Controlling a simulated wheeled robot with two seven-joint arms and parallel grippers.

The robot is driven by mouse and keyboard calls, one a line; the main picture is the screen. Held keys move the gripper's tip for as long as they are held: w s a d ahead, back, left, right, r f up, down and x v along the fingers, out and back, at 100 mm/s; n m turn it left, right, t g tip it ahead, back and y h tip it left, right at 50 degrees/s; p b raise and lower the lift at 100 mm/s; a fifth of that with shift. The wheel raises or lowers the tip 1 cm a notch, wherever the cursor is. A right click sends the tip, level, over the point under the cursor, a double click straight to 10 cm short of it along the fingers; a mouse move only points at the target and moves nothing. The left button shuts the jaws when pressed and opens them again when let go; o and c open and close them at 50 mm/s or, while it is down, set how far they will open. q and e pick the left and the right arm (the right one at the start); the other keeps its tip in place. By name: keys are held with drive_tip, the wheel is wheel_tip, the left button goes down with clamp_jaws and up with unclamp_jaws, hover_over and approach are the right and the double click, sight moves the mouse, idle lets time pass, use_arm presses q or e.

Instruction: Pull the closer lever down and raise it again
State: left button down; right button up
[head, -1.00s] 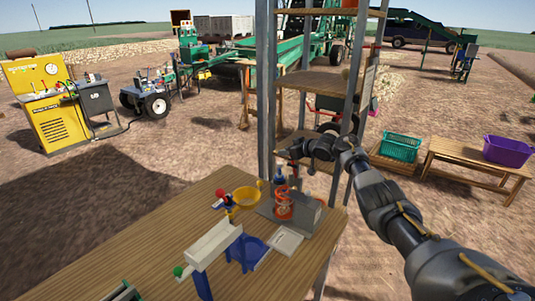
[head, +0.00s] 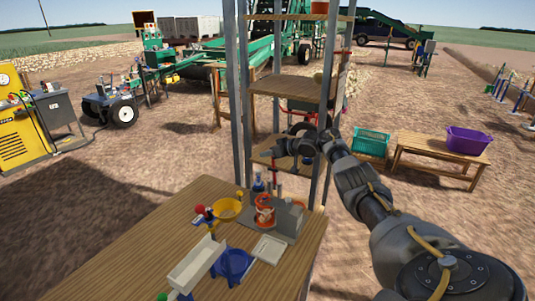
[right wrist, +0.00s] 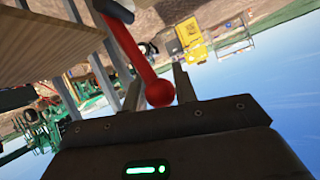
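A red lever (right wrist: 128,48) with a round red knob (right wrist: 160,93) shows close up in the right wrist view. The knob lies between the two fingers of my right gripper (right wrist: 158,78), which are apart, with a gap visible on each side. In the head view my right gripper (head: 296,146) is at the metal-framed shelf rack, near a thin red bar (head: 298,112). Its fingertips and the knob are too small or hidden to tell there. Which lever is the closer one cannot be told for certain. My left gripper is not in view.
A wooden table (head: 110,250) in front carries a yellow bowl (head: 228,210), a blue stand (head: 232,265) and a grey fixture (head: 288,217). The rack's upright post (head: 236,130) stands just left of my right gripper. A wooden bench (head: 420,160) with a purple crate (head: 466,141) is at right.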

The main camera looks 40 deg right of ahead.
drive_tip(key=o, duration=0.4)
drive_tip(key=shift+d+f, duration=0.1)
drive_tip(key=shift+d, duration=0.1)
drive_tip(key=shift+s+r, duration=0.25)
drive_tip(key=shift+s, duration=0.05)
drive_tip(key=b+v, duration=0.2)
drive_tip(key=v, duration=0.8)
drive_tip(key=shift+d, duration=0.15)
